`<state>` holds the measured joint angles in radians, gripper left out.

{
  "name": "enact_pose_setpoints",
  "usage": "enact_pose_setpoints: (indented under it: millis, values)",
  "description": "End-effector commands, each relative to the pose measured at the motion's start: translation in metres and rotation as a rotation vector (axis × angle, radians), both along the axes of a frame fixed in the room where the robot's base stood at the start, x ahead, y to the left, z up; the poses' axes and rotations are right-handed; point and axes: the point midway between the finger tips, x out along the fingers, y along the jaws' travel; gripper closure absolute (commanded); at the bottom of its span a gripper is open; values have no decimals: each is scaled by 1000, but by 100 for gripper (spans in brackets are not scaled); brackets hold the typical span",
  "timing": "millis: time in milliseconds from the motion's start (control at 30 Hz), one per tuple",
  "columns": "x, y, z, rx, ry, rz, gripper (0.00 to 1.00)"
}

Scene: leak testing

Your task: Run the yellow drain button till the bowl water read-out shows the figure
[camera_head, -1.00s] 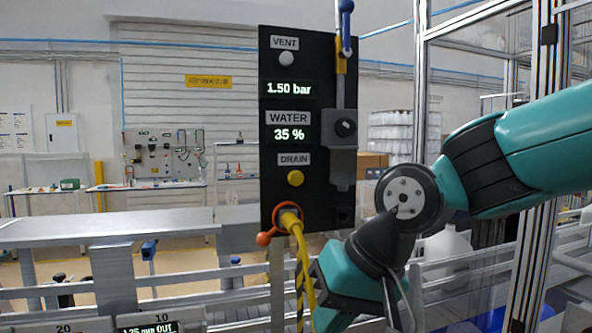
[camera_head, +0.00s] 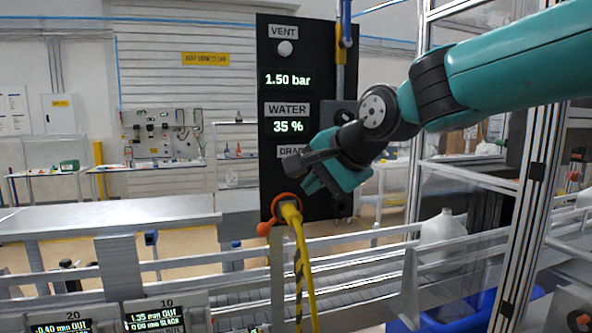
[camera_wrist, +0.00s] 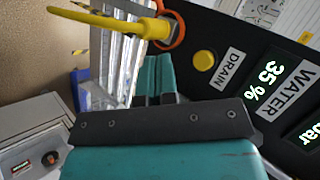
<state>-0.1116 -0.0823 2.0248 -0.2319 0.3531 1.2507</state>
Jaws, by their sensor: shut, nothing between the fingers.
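The black panel (camera_head: 272,170) stands upright in front of me. Its WATER read-out (camera_head: 288,126) shows 35 %, and the same figure shows sideways in the wrist view (camera_wrist: 266,80). The yellow drain button (camera_wrist: 204,60) shows in the wrist view beside the DRAIN label (camera_wrist: 229,68). In the head view my arm hides the button and part of the label. My gripper (camera_head: 297,170) is shut and empty, in front of the panel near the drain button. I cannot tell whether it touches the button. No figure is given in the task line.
A yellow hose (camera_head: 301,262) hangs from an orange-ringed port (camera_head: 284,207) just below the gripper. The white VENT button (camera_head: 285,48) and a 1.50 bar read-out (camera_head: 288,80) sit higher on the panel. A metal rail (camera_head: 100,226) runs below left.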

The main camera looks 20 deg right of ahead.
Motion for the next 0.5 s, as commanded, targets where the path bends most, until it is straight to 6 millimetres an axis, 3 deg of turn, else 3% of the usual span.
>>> enact_pose_setpoints:
  millis: [500]
  values:
    - [67,0,2,0,0,0,100]
